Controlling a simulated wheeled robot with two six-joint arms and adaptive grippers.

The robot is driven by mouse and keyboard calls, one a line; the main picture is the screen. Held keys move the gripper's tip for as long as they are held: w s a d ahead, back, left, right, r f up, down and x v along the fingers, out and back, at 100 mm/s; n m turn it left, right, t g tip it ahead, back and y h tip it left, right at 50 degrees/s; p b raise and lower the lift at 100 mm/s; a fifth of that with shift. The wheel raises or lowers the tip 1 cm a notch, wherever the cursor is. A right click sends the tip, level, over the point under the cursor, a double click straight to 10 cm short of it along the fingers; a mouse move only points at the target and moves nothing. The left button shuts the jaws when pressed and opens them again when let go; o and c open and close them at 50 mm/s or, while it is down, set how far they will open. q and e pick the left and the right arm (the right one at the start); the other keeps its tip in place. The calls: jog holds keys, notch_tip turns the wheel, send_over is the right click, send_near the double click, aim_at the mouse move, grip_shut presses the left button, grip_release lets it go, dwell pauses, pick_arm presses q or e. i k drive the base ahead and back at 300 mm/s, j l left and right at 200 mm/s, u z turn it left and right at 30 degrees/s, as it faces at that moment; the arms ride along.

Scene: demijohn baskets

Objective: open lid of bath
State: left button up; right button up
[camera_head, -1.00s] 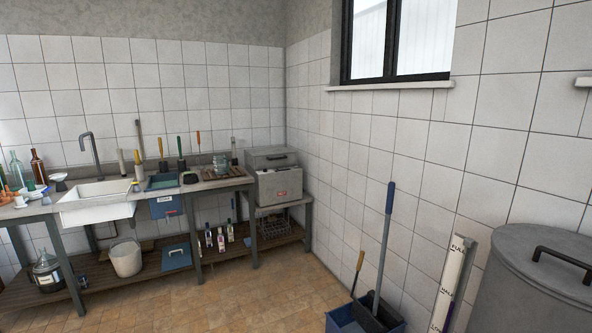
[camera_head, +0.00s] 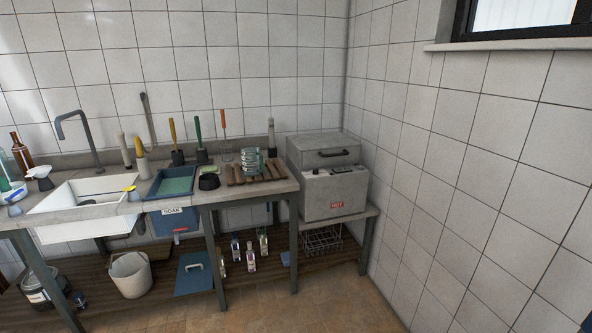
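The bath (camera_head: 337,196) is a grey metal box with a control panel and a red "HOT" label on its front. It stands on a low stand in the corner, at the right end of the bench. Its lid (camera_head: 322,146) is shut and has a dark bar handle (camera_head: 338,153) on the front. Neither of my grippers shows in the head view.
Bottles and a bucket (camera_head: 130,275) stand below. Floor in front is clear.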

aim_at(308, 150)
jog(key=i, duration=1.15)
jog(key=i+u, duration=0.1)
jog(key=i, duration=1.1)
jog(key=l+u, duration=0.1)
jog(key=u, duration=0.15)
